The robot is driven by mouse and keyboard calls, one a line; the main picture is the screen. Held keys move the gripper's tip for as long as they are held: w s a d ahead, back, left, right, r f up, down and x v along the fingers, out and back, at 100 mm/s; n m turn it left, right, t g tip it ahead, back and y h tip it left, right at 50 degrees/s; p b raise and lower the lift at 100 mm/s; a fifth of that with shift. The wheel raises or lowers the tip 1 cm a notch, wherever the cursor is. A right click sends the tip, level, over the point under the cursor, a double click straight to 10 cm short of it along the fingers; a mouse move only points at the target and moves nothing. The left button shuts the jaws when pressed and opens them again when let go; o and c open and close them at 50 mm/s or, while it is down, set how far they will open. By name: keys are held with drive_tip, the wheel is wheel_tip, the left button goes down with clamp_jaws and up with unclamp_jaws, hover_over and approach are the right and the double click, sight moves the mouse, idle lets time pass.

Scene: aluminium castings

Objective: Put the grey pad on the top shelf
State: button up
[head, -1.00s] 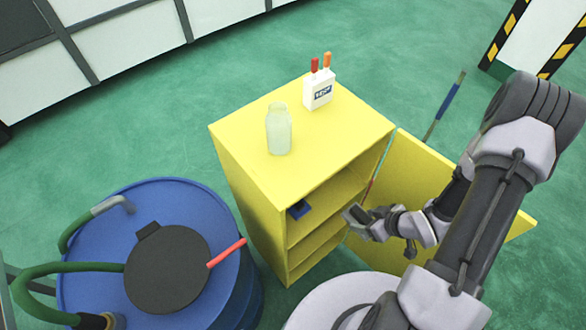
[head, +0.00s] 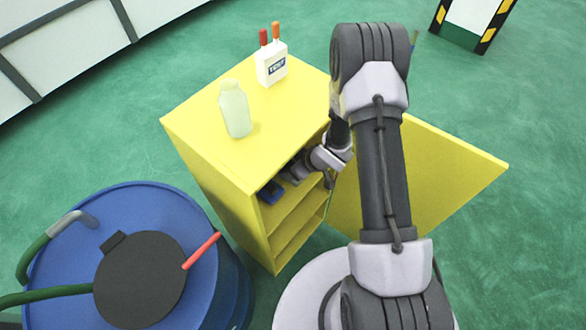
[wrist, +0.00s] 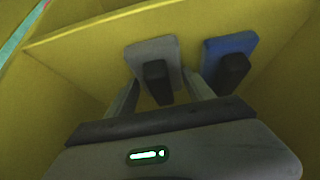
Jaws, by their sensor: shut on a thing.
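The grey pad (wrist: 151,51), with a black block-shaped grip, shows in the wrist view between the fingers of my gripper (wrist: 160,80). My gripper is shut on it. In the head view my gripper (head: 291,172) reaches through the open front of the yellow cabinet (head: 215,190) into its top compartment, the top shelf. I cannot tell whether the pad touches the shelf. The grey pad is not clearly visible in the head view. A blue pad (wrist: 229,44) with a similar black grip is to its right; it also shows in the head view (head: 270,192).
The cabinet door (head: 450,165) stands open at the right. A pale bottle (head: 235,110) and a white box (head: 272,66) with red and orange sticks stand on top. A blue drum (head: 60,230) with a black lid is at the left. Lower shelves look empty.

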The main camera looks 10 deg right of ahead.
drive_tip(key=shift+r, duration=0.1)
drive_tip(key=shift+f, duration=0.2)
drive_tip(key=o, duration=1.3)
drive_tip(key=shift+r, duration=0.1)
drive_tip(key=p+v, duration=0.4)
drive_tip(key=v, duration=0.8)
drive_tip(key=shift+r, duration=0.15)
